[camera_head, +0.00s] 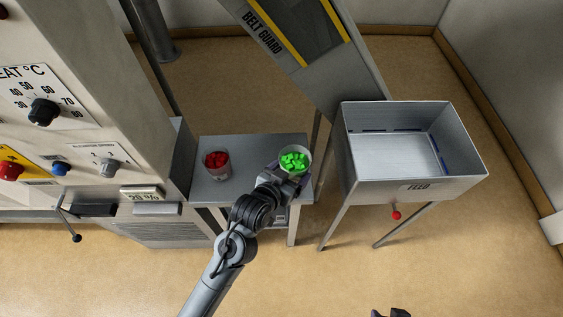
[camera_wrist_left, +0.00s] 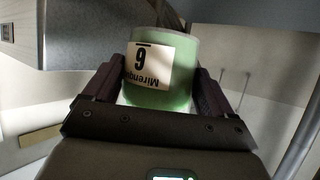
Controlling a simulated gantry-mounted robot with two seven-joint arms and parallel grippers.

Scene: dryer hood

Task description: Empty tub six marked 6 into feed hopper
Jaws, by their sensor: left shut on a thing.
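A tub with bright green pieces (camera_head: 293,161) is at the right end of the small grey table; I cannot tell if it touches the top. My left gripper (camera_head: 291,175) is shut on this tub from the near side. In the left wrist view the green tub (camera_wrist_left: 175,98) sits between both fingers, its white label (camera_wrist_left: 150,66) showing a barred digit that looks like a 6; its way up is unclear. The feed hopper (camera_head: 418,186), an open metal bin marked FEED, stands to the right, its visible floor bare. My right gripper (camera_head: 391,313) barely shows at the bottom edge.
Another tub with red pieces (camera_head: 216,162) stands on the left of the grey table (camera_head: 238,186). The sloping belt guard (camera_head: 300,50) rises behind, between table and hopper. A red-knobbed lever (camera_head: 397,214) hangs under the hopper's front. The control panel (camera_head: 70,110) is at left.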

